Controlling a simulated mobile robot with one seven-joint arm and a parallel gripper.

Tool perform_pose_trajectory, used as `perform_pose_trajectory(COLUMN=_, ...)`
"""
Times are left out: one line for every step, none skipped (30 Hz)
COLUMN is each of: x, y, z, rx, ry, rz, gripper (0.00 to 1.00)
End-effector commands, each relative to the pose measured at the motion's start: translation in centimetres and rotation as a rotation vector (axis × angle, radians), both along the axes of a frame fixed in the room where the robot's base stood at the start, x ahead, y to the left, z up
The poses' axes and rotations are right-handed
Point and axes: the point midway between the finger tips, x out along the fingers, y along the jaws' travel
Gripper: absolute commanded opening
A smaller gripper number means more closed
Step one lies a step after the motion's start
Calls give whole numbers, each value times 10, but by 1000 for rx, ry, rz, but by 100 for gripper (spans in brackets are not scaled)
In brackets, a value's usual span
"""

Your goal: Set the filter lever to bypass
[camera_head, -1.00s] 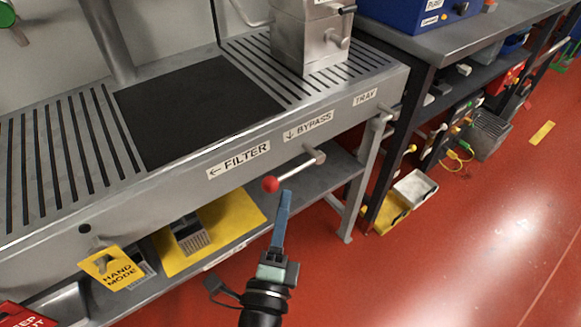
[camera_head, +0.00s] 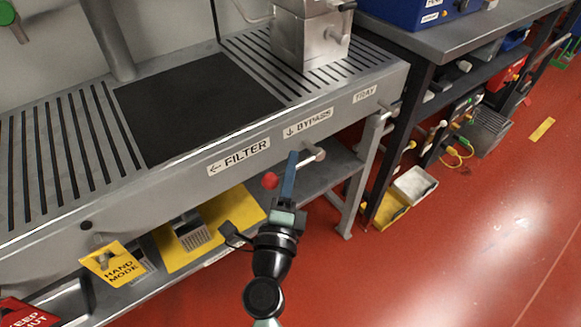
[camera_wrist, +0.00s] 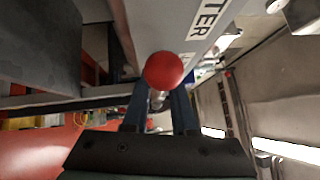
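The filter lever is a metal rod from a pivot (camera_head: 318,154) on the bench's front edge, with a red ball (camera_head: 270,181) at its end. The lever points left, toward the FILTER label (camera_head: 240,157); the BYPASS label (camera_head: 307,123) with its down arrow is above the pivot. My gripper (camera_head: 292,158) has its blue fingers at the lever, hiding part of the rod. In the wrist view the red ball (camera_wrist: 164,70) shows between and beyond the two fingers (camera_wrist: 158,100), which stand apart with the rod in the gap. Contact cannot be told.
A yellow HAND MODE tag (camera_head: 114,264) hangs at the lower left. A shelf (camera_head: 322,180) runs under the bench, with a yellow mat (camera_head: 235,211) on it. A bench leg (camera_head: 362,185) stands to the right. The red floor (camera_head: 420,270) in front is clear.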

Motion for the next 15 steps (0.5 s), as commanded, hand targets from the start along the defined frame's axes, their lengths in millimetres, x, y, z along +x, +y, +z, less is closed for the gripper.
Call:
perform_pose_trajectory(x=0, y=0, z=0, rx=0, ry=0, rz=0, gripper=15)
perform_pose_trajectory(x=0, y=0, z=0, rx=0, ry=0, rz=0, gripper=9)
perform_pose_trajectory(x=0, y=0, z=0, rx=0, ry=0, rz=0, gripper=2)
perform_pose_trajectory(x=0, y=0, z=0, rx=0, ry=0, rz=0, gripper=0)
perform_pose_trajectory(x=0, y=0, z=0, rx=0, ry=0, rz=0, gripper=0)
perform_pose_trajectory(x=0, y=0, z=0, rx=0, ry=0, rz=0, gripper=0)
perform_pose_trajectory(x=0, y=0, z=0, rx=0, ry=0, rz=0, gripper=0)
perform_pose_trajectory(x=0, y=0, z=0, rx=0, ry=0, rz=0, gripper=0)
perform_pose_trajectory(x=0, y=0, z=0, rx=0, ry=0, rz=0, gripper=0)
perform_pose_trajectory(x=0, y=0, z=0, rx=0, ry=0, rz=0, gripper=0)
perform_pose_trajectory(x=0, y=0, z=0, rx=0, ry=0, rz=0, gripper=0)
perform_pose_trajectory(x=0, y=0, z=0, rx=0, ry=0, rz=0, gripper=0)
perform_pose_trajectory(x=0, y=0, z=0, rx=0, ry=0, rz=0, gripper=0)
perform_pose_trajectory(x=0, y=0, z=0, rx=0, ry=0, rz=0, gripper=0)
perform_pose_trajectory(x=0, y=0, z=0, rx=0, ry=0, rz=0, gripper=0)
